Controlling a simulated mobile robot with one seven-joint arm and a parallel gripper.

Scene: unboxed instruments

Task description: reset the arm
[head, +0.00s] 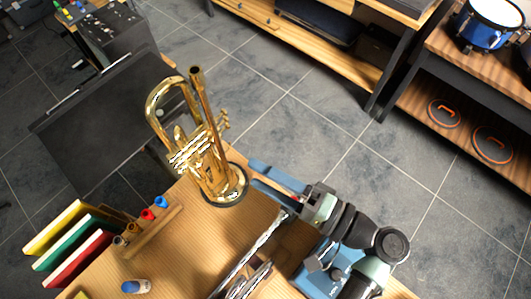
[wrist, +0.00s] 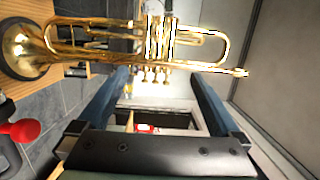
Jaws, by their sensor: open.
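My gripper (head: 256,178) is open, with two blue fingers pointing left towards a brass trumpet (head: 208,150). The trumpet stands upright, bell down, at the far edge of the wooden table (head: 215,240). In the wrist view, the trumpet (wrist: 130,45) runs across the picture beyond the fingertips, and the space between the fingers (wrist: 158,85) holds nothing that I can see gripped. In the head view the fingertips are close to the bell end; I cannot tell whether they touch it. My arm reaches in from the lower right.
Yellow, green and red upright slabs (head: 72,242) stand at the table's left, beside a wooden rack (head: 152,232) with small coloured pieces. A small blue-topped item (head: 136,286) lies nearer. A black panel (head: 100,125) stands behind. A shelf with a blue drum (head: 488,25) is at right; floor lies between.

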